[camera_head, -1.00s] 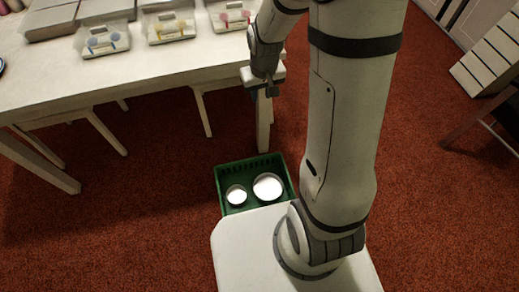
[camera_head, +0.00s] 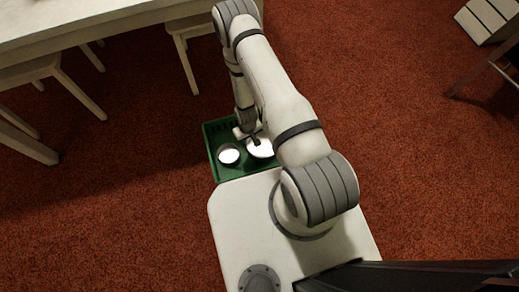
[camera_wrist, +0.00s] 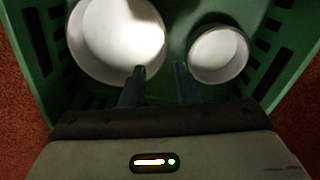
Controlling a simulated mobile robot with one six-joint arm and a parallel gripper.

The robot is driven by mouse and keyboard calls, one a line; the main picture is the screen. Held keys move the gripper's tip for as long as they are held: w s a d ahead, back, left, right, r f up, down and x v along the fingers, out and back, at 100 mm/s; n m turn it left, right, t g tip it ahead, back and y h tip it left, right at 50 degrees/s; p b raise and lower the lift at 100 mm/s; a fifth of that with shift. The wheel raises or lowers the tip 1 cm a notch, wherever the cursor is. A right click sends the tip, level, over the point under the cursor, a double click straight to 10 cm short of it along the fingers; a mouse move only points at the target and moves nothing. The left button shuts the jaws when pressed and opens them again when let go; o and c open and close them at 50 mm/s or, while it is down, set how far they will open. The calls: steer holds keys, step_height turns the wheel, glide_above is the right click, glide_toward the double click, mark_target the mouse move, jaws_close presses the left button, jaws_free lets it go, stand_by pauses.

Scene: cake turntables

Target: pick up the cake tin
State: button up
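Two round white tins sit in a green crate (camera_head: 211,158). The larger tin (camera_head: 264,150) is on the right in the head view and shows at upper left in the wrist view (camera_wrist: 112,35). The smaller tin (camera_head: 229,154) is to its left and shows at right in the wrist view (camera_wrist: 217,54). I cannot tell which one is the cake tin. My gripper (camera_wrist: 160,70) is open and empty, pointing down over the crate. In the wrist view one finger overlaps the larger tin's rim; the other is between the tins. Contact cannot be told.
The crate stands on red carpet (camera_head: 120,200) beside my base. A white table (camera_head: 110,25) with white stools (camera_head: 185,55) is at upper left. A dark-topped stand (camera_head: 490,70) is at far right. Open carpet lies around the crate's left side.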

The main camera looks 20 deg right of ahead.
steer(key=f, duration=0.2)
steer(key=s+f+b, duration=0.1)
steer(key=f, duration=0.2)
steer(key=shift+s, duration=0.1)
step_height(320, 180, down, 5)
steer(key=shift+a+f+b, duration=0.1)
steer(key=shift+f+b, duration=0.05)
steer(key=shift+b, duration=1.05)
jaws_close()
